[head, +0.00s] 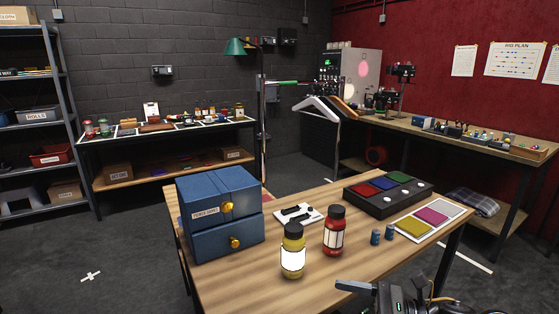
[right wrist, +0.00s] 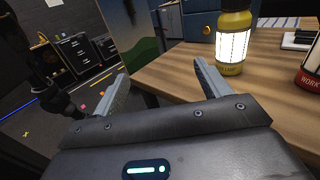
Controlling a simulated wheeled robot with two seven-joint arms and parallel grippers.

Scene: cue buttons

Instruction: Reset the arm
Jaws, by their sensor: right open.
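My right gripper (right wrist: 162,84) is open and empty in the right wrist view, its two grey fingers wide apart near the table's edge. Part of it also shows at the bottom right of the head view (head: 358,287), at the near side of the wooden table (head: 335,285). My left gripper is not in view.
A blue two-drawer cabinet (head: 218,212) stands at the left. A white switch plate (head: 299,214) lies behind the bottles.

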